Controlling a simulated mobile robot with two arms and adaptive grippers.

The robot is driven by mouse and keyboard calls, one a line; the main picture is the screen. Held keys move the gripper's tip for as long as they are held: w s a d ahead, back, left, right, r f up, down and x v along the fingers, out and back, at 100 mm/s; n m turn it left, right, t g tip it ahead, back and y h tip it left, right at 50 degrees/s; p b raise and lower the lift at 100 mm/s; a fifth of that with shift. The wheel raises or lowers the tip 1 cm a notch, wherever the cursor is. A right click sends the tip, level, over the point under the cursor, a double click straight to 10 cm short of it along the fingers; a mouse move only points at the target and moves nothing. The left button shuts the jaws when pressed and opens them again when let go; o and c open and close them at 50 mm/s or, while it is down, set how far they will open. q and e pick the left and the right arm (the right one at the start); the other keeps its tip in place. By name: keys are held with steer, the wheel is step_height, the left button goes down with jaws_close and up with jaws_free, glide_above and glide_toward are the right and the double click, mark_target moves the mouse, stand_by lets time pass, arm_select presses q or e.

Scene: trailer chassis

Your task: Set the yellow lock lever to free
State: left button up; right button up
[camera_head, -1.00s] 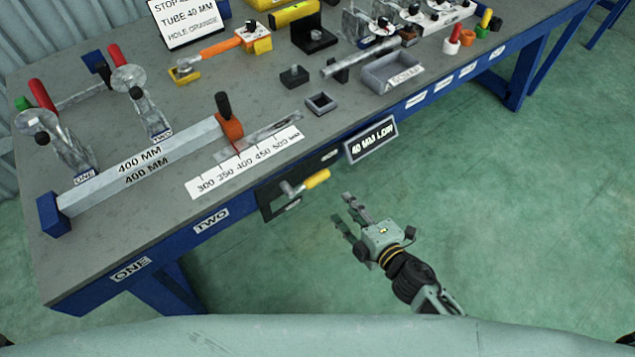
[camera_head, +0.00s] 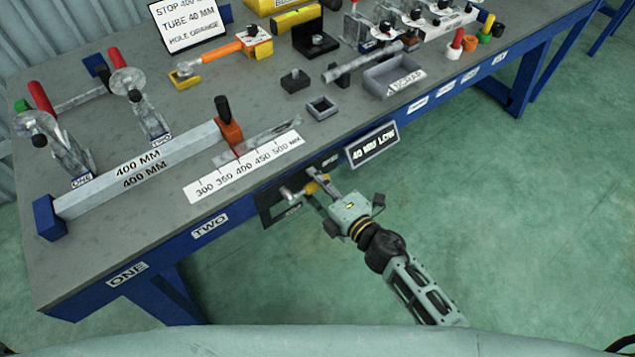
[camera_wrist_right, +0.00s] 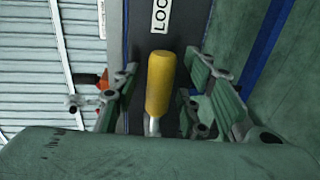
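The yellow lock lever (camera_head: 314,186) sits on a dark plate (camera_head: 272,212) on the front face of the workbench, below the scale strip. Its metal pivot is at the left and its yellow grip points right and slightly up. My right gripper (camera_head: 320,187) is at the lever, with its fingers around the yellow grip. In the right wrist view the yellow grip (camera_wrist_right: 160,82) stands between the two open fingers (camera_wrist_right: 155,95), with a gap on each side. A label reading "LOC", cut off, shows beyond the grip's end. My left gripper is not in view.
The workbench (camera_head: 110,225) edge runs diagonally just above my right gripper. A "40 MM LOW" sign (camera_head: 372,145) hangs at the edge close to the right of the lever. A scale strip (camera_head: 245,167) and an orange stop (camera_head: 230,133) are above. The floor at right is clear.

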steer(key=shift+c, duration=0.5)
jaws_close()
